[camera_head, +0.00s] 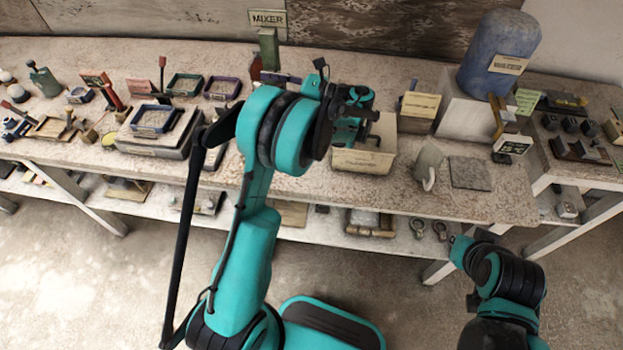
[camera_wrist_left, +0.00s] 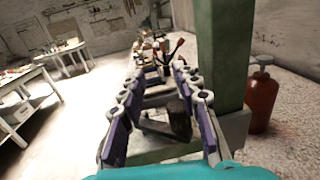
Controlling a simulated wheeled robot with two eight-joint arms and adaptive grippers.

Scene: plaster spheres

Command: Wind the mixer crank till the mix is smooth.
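The green post of the mixer (camera_head: 268,48) stands at the back of the bench under a MIXER sign (camera_head: 268,18). The post (camera_wrist_left: 222,50) also rises close beside my gripper in the left wrist view. My left gripper (camera_head: 279,78) reaches in beside the post; its fingers (camera_wrist_left: 158,80) are apart. A dark handle (camera_wrist_left: 178,118), apparently the crank's, lies between them, nearer the right finger, with a gap on the left. I cannot tell whether it touches that finger. My arm hides the crank and the mix in the head view. My right arm is low at right, its gripper not recognizable.
A red-brown bottle (camera_wrist_left: 262,98) stands behind the post. A cream bin (camera_head: 362,160) is right of my wrist, with a grey jug (camera_head: 429,165) and a blue barrel (camera_head: 498,55) further right. Trays and tools crowd the left bench; the floor in front is open.

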